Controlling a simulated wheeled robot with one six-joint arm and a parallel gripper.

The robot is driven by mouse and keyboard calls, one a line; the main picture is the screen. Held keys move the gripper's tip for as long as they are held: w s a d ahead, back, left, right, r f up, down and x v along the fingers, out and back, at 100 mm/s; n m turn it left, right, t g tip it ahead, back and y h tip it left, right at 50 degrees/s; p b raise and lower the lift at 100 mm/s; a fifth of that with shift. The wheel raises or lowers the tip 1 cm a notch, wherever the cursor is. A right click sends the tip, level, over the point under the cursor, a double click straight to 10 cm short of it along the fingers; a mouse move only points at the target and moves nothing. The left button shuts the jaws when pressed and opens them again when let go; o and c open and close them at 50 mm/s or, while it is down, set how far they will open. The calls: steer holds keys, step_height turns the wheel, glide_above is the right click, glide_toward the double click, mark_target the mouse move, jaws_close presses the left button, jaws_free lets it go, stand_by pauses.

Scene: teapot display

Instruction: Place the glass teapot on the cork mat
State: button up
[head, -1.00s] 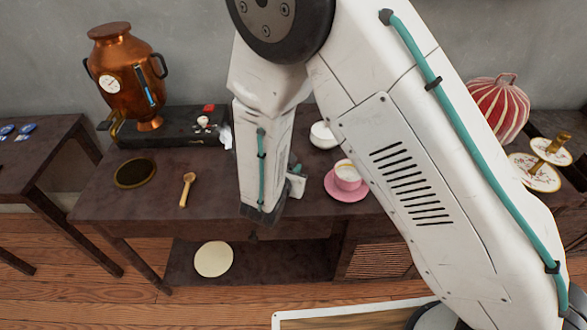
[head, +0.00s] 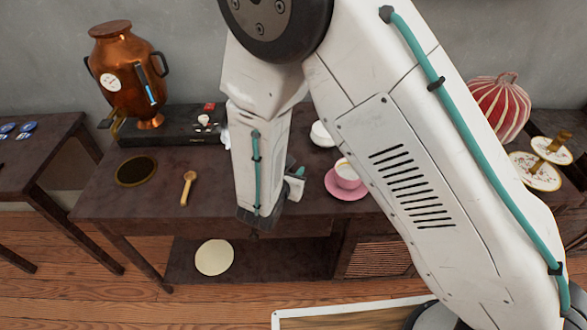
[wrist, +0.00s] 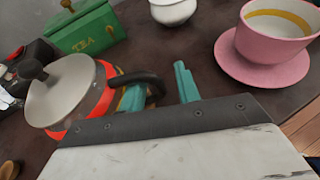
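A teapot (wrist: 70,88) with a grey domed lid, a red-orange body and a black handle (wrist: 150,82) stands at the left in the wrist view. I cannot tell if its body is glass. In the head view my arm hides it. My gripper (wrist: 160,90) has its two teal fingers apart. The handle's looped end lies between them and overlaps the left finger, with a gap to the right finger. A pale round disc (head: 214,258) on the lower shelf may be the cork mat. A dark gold-rimmed disc (head: 136,171) lies on the table's left part.
A pink cup (wrist: 277,30) on a pink saucer (wrist: 240,65) stands right of my gripper. A green tea box (wrist: 88,30) and a white bowl (wrist: 173,10) are behind. A wooden spoon (head: 187,188) lies on the table, and a copper urn (head: 125,75) stands at the back left.

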steer(key=v, duration=1)
steer(key=shift+r, duration=0.1)
steer(key=s+d+r+m+g+h, duration=0.2)
steer(key=d+r+m+g, duration=0.3)
steer(key=d+r+m, duration=0.45)
steer(key=s+d+r+m+g+h, duration=0.15)
steer(key=d+r+m+g, duration=0.4)
steer(key=d, duration=0.75)
steer(key=s+d+r+m+y, duration=0.2)
steer(key=s+r+m+y, duration=0.2)
steer(key=s+m, duration=0.4)
steer(key=s+d+r+m+y, duration=0.2)
steer(key=s+r+m+y, duration=0.3)
steer(key=s+m, duration=0.3)
steer(key=shift+s+d+r, duration=0.15)
steer(key=shift+s+r, duration=0.05)
steer(key=shift+r, duration=0.6)
steer(key=shift+g, duration=0.25)
